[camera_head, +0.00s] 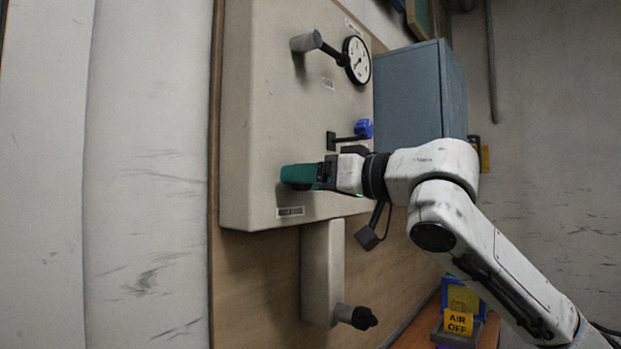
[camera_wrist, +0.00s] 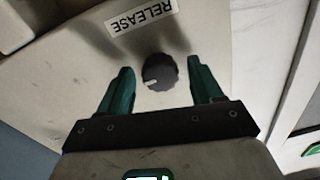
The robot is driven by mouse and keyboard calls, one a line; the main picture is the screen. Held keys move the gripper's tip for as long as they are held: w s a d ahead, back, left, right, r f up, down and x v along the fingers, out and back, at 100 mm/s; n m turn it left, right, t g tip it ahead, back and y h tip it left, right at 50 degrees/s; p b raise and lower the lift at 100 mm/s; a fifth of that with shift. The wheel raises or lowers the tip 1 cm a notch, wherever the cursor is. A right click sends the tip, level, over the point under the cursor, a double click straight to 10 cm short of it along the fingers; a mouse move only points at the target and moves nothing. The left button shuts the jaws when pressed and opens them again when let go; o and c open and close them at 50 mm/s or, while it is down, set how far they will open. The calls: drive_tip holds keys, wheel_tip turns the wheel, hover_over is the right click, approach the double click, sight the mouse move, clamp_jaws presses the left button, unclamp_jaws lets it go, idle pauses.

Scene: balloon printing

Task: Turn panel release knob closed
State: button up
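The release knob (camera_wrist: 160,72) is a round, dark, ridged knob with a white pointer mark, set on the pale panel face. A RELEASE label (camera_wrist: 141,15) shows beside it in the wrist view, upside down. My gripper (camera_wrist: 160,88) has two green fingers, spread apart on either side of the knob with visible gaps, so it is open and not touching the knob's sides. In the head view my gripper (camera_head: 288,178) is at the lower part of the panel (camera_head: 262,110), and the knob is hidden behind the fingers there.
A blue-handled valve (camera_head: 362,129) sticks out just above my gripper. A gauge (camera_head: 356,60) and a grey cylindrical part (camera_head: 306,41) are higher up. A lower box (camera_head: 322,270) carries a black knob (camera_head: 357,316). A blue-grey cabinet (camera_head: 408,95) stands behind. A yellow AIR OFF sign (camera_head: 458,323) is lower right.

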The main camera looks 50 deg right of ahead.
drive_tip(key=c, duration=1)
drive_tip(key=shift+c, duration=0.2)
drive_tip(key=shift+n, duration=0.3)
drive_tip(key=n+b, duration=0.1)
drive_tip(key=n, duration=0.7)
drive_tip(key=n+b, duration=0.2)
drive_tip(key=n, duration=0.6)
drive_tip(key=shift+a+f+n+h, duration=0.2)
drive_tip(key=shift+n+h, duration=0.1)
drive_tip(key=shift+n, duration=0.1)
drive_tip(key=o, duration=1.1)
drive_tip(key=shift+r, duration=0.1)
drive_tip(key=shift+c, duration=0.2)
